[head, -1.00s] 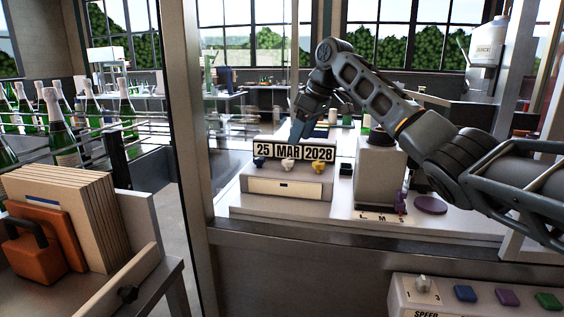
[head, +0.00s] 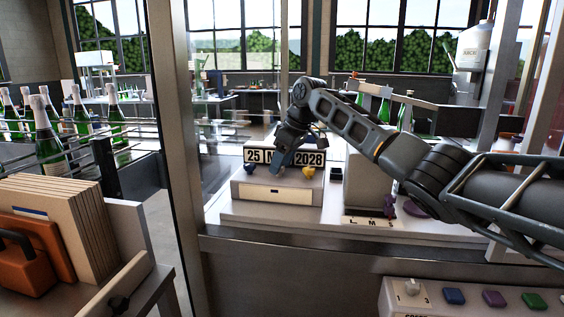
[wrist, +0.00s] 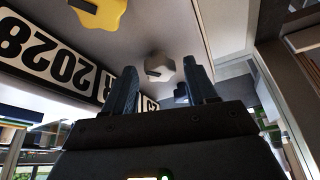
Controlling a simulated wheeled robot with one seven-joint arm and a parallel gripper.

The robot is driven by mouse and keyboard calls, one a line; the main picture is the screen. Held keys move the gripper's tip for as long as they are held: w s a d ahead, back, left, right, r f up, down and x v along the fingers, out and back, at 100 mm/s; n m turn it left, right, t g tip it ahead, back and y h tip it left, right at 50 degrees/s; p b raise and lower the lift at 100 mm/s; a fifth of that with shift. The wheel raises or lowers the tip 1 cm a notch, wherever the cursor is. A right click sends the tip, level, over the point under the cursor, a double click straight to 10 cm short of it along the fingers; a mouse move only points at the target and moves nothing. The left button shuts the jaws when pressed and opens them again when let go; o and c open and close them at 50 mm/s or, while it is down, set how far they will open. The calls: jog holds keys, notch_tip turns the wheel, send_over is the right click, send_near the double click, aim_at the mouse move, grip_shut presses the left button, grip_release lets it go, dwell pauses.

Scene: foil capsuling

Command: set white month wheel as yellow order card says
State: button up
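The date display (head: 312,157) on a cream machine reads 25, a month mostly hidden behind my gripper, and 2028. My gripper (head: 277,163) is in front of the month window. In the wrist view its two dark fingers (wrist: 160,64) are apart, with the white month wheel (wrist: 160,68) seen between and just beyond their tips. I cannot tell whether they touch it. The white wheel is mostly hidden in the head view. The yellow wheel (head: 308,173) is to its right and the blue wheel (head: 249,168) to its left. I cannot make out a yellow order card.
A grey block with an L M S scale (head: 370,221) and a purple lever (head: 389,206) stands right of the date machine. A metal post (head: 175,130) rises at left. A button panel (head: 470,295) is at front right. Bottles (head: 48,145) line the left.

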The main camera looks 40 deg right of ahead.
jog(key=c, duration=0.9)
jog(key=shift+a+r+m+p, duration=0.2)
jog(key=shift+m+p, duration=0.3)
jog(key=shift+p, duration=0.35)
jog(key=shift+m+h+p, duration=0.5)
jog(key=shift+m+p, duration=0.4)
jog(key=shift+p, duration=0.3)
jog(key=shift+a+f+m+h+p, duration=0.1)
jog(key=shift+m+h+p, duration=0.4)
jog(key=shift+m+p, duration=0.55)
jog(key=shift+f+m, duration=0.1)
jog(key=shift+m, duration=0.15)
jog(key=o, duration=1)
jog(key=shift+o, duration=0.2)
